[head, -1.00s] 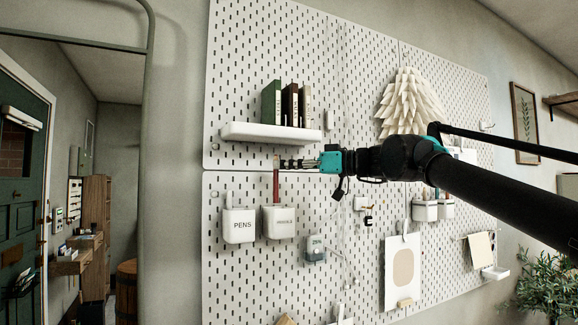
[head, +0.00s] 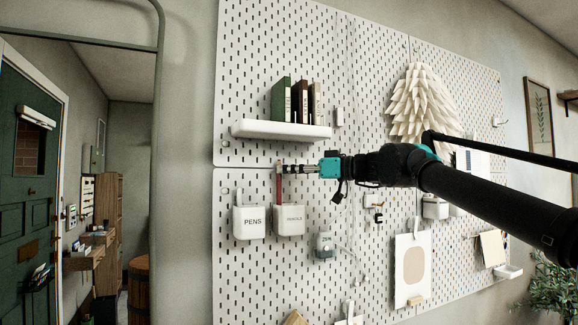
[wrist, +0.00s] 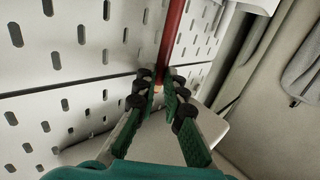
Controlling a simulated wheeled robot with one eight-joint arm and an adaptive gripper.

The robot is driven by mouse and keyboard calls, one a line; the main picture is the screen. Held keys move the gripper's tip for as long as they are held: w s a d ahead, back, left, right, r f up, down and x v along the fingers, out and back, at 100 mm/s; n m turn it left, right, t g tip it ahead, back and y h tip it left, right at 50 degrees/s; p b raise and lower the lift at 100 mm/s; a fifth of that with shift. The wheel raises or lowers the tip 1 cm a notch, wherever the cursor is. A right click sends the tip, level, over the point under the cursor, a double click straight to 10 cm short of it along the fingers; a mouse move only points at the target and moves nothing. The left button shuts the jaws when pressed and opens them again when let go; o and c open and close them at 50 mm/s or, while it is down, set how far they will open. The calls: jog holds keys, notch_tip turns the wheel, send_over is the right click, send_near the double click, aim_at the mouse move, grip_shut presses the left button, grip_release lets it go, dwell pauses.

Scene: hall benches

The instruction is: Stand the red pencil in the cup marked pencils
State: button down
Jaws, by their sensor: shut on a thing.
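My gripper (head: 283,169) is shut on the red pencil (head: 279,187), which it holds near its upper end, roughly upright. In the wrist view the red pencil (wrist: 172,38) runs out from between the fingertips of my gripper (wrist: 165,90). The white cup marked PENCILS (head: 289,222) hangs on the pegboard below my gripper. The pencil's lower end meets the cup's rim in the head view, towards the left of the opening. I cannot tell whether the end is inside the cup or in front of or behind its rim.
A white cup marked PENS (head: 249,223) hangs just left. A white shelf (head: 280,130) with several books is close above my gripper. A small grey device (head: 324,245) hangs to the right. The pegboard (head: 250,285) lies close behind everything.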

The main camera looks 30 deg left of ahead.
jog(key=shift+f, duration=1.4)
jog(key=c, duration=1.5)
grip_release()
jog(key=shift+c, duration=0.2)
jog(key=d, duration=1.2)
jog(key=shift+w, duration=0.3)
